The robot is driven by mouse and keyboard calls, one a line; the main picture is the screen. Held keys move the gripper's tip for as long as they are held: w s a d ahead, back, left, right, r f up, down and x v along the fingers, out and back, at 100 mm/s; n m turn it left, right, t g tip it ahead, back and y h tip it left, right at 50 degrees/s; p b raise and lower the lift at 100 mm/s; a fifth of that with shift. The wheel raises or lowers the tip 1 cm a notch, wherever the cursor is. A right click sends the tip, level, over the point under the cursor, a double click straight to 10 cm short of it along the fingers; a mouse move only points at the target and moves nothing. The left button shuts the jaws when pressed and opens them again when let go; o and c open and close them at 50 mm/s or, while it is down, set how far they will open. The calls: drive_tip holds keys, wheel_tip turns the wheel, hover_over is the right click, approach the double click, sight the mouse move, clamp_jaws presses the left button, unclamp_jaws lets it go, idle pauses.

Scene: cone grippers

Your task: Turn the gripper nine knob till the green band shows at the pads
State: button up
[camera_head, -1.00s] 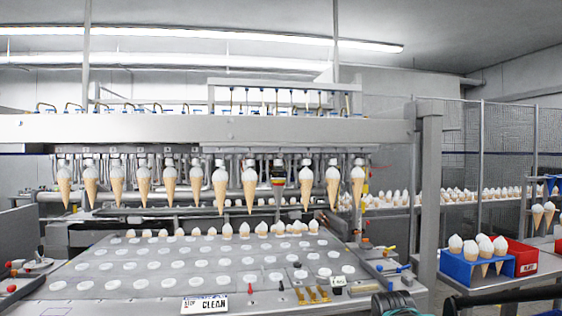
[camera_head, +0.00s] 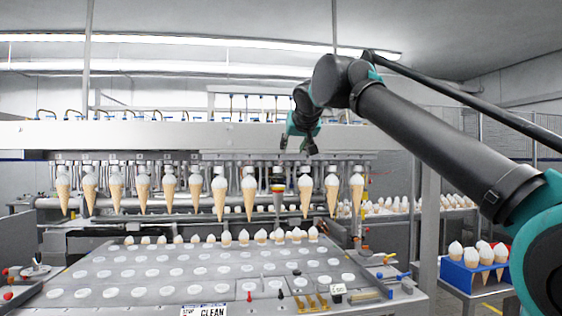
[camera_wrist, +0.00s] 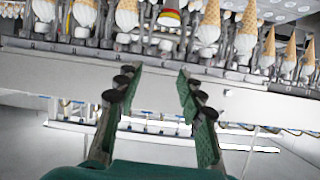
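A banded piece in red, yellow and dark colours (camera_head: 278,187) hangs in the ninth place from the left in the row of cone grippers, between cones. It also shows in the wrist view, upside down at the top (camera_wrist: 170,16). Red and yellow are clear there; I cannot make out a green band. My gripper (camera_head: 298,149) points down above and slightly right of it in the head view, apart from it. In the wrist view my gripper (camera_wrist: 157,76) has its two green fingers spread, with nothing between them.
White-topped cones (camera_head: 220,190) hang close on both sides of the banded piece. A long pale beam (camera_head: 150,135) runs above the row. Below is a plate with round white spots (camera_head: 190,270). A blue holder with cones (camera_head: 470,273) stands at the right.

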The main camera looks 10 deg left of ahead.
sight(280, 162)
drive_tip(key=x, duration=0.5)
drive_tip(key=a+r+x, duration=0.1)
drive_tip(key=x, duration=0.4)
drive_tip(key=r+x, duration=0.1)
drive_tip(key=x, duration=0.4)
drive_tip(key=shift+w+a+f, duration=0.15)
drive_tip(key=shift+w+a, duration=0.3)
drive_tip(key=shift+w, duration=0.15)
clamp_jaws()
